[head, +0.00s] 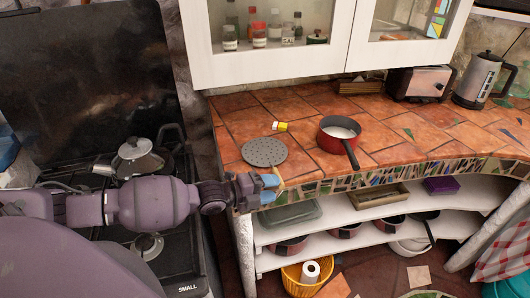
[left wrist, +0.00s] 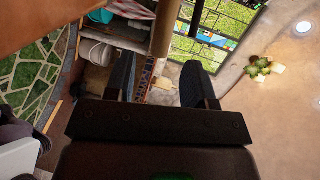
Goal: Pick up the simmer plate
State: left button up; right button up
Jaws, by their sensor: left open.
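The simmer plate (head: 264,152) is a grey round disc with small holes, lying on the tiled counter near its left front edge in the head view. Its thin pale handle (head: 281,184) points toward the front edge. My left gripper (head: 271,188) is at the counter's front edge, just in front of the disc, with its blue fingers close to the handle. It is open. In the left wrist view the fingers (left wrist: 158,68) stand apart, with a small pale piece between them that may be the handle. I cannot tell whether they touch it. My right gripper is not in view.
A red saucepan (head: 335,133) with white contents stands right of the plate, and a small yellow-and-white item (head: 280,127) lies behind it. A toaster (head: 420,82) and a kettle (head: 477,80) stand at the back right. Shelves below hold pans.

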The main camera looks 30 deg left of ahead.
pick_arm(q)
jog(key=shift+x, duration=1.55)
jog(key=shift+a, duration=0.1)
grip_shut()
